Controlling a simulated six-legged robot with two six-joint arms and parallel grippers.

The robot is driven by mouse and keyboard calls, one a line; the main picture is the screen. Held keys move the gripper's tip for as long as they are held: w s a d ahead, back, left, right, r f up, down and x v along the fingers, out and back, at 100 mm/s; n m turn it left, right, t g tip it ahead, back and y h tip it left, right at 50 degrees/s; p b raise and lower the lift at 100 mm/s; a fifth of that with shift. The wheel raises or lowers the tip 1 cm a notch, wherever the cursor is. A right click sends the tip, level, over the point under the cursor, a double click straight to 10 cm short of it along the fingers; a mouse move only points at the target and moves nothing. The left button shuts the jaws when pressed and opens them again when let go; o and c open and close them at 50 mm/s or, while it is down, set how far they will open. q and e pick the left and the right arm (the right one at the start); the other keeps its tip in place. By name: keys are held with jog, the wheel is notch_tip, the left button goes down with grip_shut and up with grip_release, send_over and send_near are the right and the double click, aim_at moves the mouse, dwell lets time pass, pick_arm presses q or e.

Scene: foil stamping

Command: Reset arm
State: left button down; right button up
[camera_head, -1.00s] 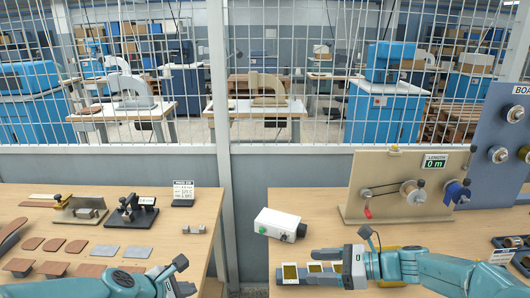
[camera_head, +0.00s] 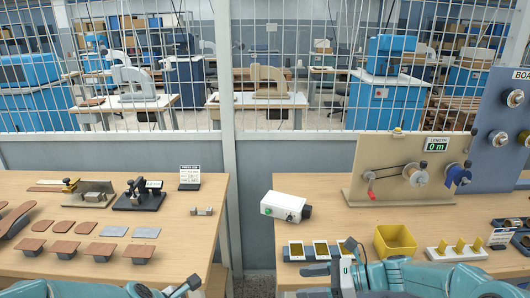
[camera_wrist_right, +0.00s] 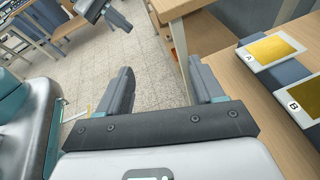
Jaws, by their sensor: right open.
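My right gripper (camera_head: 326,272) is low in the head view, at the near edge of the right table (camera_head: 345,213), just in front of the framed gold cards. In the right wrist view its two fingers (camera_wrist_right: 172,92) are apart with nothing between them, over the floor by a table edge. My left gripper (camera_head: 188,287) shows at the bottom of the head view, near the front edge of the left table (camera_head: 215,190). Whether its jaws are open cannot be told.
Gold cards marked A (camera_wrist_right: 270,49) and B lie beside my right gripper. A yellow bin (camera_head: 395,242), white box (camera_head: 284,206) and winding board (camera_head: 400,170) stand on the right table. Leather pieces and stands (camera_head: 139,196) occupy the left table. A gap separates the tables.

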pick_arm(q)
jog(key=s+d+f+m+g+b, duration=0.2)
jog(key=s+f+m+b, duration=0.1)
jog(key=s+f+m, duration=0.7)
jog(key=s+d+f+m+g+b, duration=0.3)
jog(key=s+f+m, duration=0.7)
jog(key=s+f, duration=0.3)
notch_tip(320, 180, down, 4)
jog(key=shift+r+m, duration=0.2)
jog(key=shift+m, duration=0.2)
pick_arm(e)
jog(key=s+f+n+g+h, duration=0.1)
jog(key=s+f+n+h, duration=0.4)
jog(key=s+f+n, duration=0.4)
jog(key=s+d+f+n+g+h, duration=0.1)
jog(key=s+f+n+h, duration=0.4)
jog(key=s+f+n, duration=0.5)
jog(key=s+f, duration=0.8)
jog(key=f, duration=0.5)
jog(key=shift+s+d+f+n, duration=0.15)
jog(key=shift+s+f+n, duration=0.1)
jog(key=shift+n, duration=0.05)
jog(key=shift+s, duration=0.1)
